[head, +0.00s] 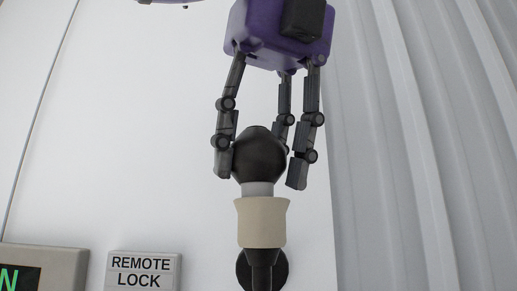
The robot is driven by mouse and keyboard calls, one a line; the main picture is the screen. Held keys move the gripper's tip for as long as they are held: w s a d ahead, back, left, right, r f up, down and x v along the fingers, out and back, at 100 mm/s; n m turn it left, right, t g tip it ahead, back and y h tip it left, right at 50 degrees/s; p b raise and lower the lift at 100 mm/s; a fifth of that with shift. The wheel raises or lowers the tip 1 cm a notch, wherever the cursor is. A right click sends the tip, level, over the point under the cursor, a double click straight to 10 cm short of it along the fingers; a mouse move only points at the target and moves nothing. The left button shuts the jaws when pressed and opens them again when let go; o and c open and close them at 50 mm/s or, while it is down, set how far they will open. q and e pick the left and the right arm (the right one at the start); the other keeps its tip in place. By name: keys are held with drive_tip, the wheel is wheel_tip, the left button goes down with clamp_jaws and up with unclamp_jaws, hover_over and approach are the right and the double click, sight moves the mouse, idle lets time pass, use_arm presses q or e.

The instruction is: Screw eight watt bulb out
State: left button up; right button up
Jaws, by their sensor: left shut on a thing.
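The bulb (259,157) is a dark, round globe with a light grey collar below it. It stands upright with its collar at the top of a cream-coloured socket (261,222). My left gripper (258,168) comes down from above, with a purple palm and several dark jointed fingers. The fingers are closed around the globe from the left, the right and behind. The rear finger is partly hidden. How far the bulb's base sits inside the socket is hidden. My right gripper is out of view.
The socket stands on a black stem and round black mount (262,270) against a white panel (120,130). A sign (143,271) reading "REMOTE LOCK" and a grey box (45,268) with green lettering are at lower left. Corrugated grey wall (430,150) fills the right.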

use_arm(q)
drive_tip(key=o, duration=0.9)
drive_tip(key=shift+c, duration=0.2)
drive_tip(key=m+h, duration=0.1)
drive_tip(key=m, duration=0.2)
drive_tip(key=shift+m, duration=0.4)
drive_tip(key=m+h, duration=0.1)
drive_tip(key=m, duration=0.2)
drive_tip(key=shift+w+a+f+m+h, duration=0.1)
drive_tip(key=shift+a+m+h, duration=0.05)
drive_tip(key=shift+m+h, duration=0.25)
drive_tip(key=m+h, duration=0.1)
drive_tip(key=m, duration=0.2)
drive_tip(key=shift+m+h, duration=0.3)
drive_tip(key=shift+m, duration=0.4)
drive_tip(key=c, duration=0.9)
